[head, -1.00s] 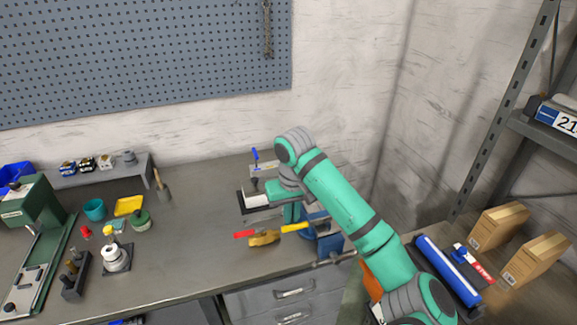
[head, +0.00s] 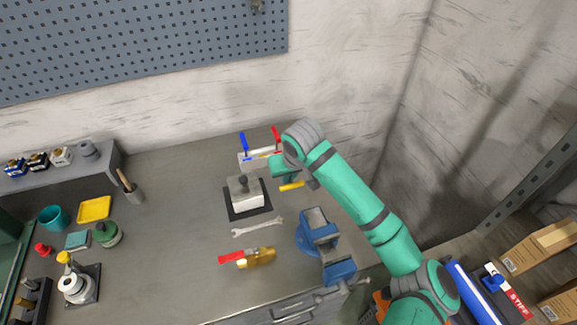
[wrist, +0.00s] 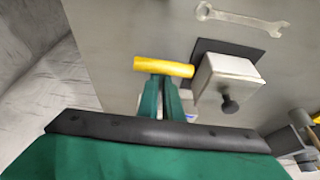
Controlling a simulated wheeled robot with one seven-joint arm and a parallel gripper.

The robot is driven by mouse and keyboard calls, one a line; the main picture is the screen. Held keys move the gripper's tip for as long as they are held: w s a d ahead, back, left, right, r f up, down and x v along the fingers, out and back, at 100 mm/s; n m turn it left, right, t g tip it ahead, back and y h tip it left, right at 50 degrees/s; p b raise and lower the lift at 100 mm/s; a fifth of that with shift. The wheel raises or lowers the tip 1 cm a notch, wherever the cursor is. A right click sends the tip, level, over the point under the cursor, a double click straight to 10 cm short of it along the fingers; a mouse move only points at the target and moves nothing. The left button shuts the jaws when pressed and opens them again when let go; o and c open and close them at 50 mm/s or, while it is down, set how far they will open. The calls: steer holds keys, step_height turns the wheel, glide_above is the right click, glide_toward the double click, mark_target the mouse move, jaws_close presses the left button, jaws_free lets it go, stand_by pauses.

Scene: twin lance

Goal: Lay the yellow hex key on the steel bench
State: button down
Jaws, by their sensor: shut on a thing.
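The yellow hex key (head: 291,186) shows as a short yellow bar below my gripper (head: 288,178) in the head view. In the wrist view my gripper (wrist: 161,80) is shut on the yellow hex key (wrist: 164,67), which lies crosswise at the fingertips. The steel bench (head: 180,245) spreads beneath it, and its grey top (wrist: 120,30) fills much of the wrist view. The key looks held over the rear right part of the bench; I cannot tell the gap below it.
A pale block with a dark knob (head: 245,195) stands on a black plate, left of my gripper. A wrench (head: 258,227), a red-and-brass tool (head: 247,257) and a blue vise (head: 320,240) are nearer the front. A small rack (head: 250,160) with blue and red handles stands behind.

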steer(key=shift+w+f, duration=0.2)
steer(key=shift+f, duration=1.85)
steer(key=shift+s+a+f, duration=0.1)
steer(key=shift+a+f, duration=0.05)
steer(key=shift+f, duration=0.3)
steer(key=shift+d+f, duration=0.2)
steer(key=shift+d, duration=0.05)
steer(key=shift+s, duration=0.1)
steer(key=c, duration=1.9)
jaws_free()
steer(key=shift+a, duration=0.1)
steer(key=shift+o, duration=0.2)
steer(key=shift+r, duration=0.1)
steer(key=v, duration=1)
steer(key=shift+s+r, duration=0.15)
steer(key=shift+r, duration=0.1)
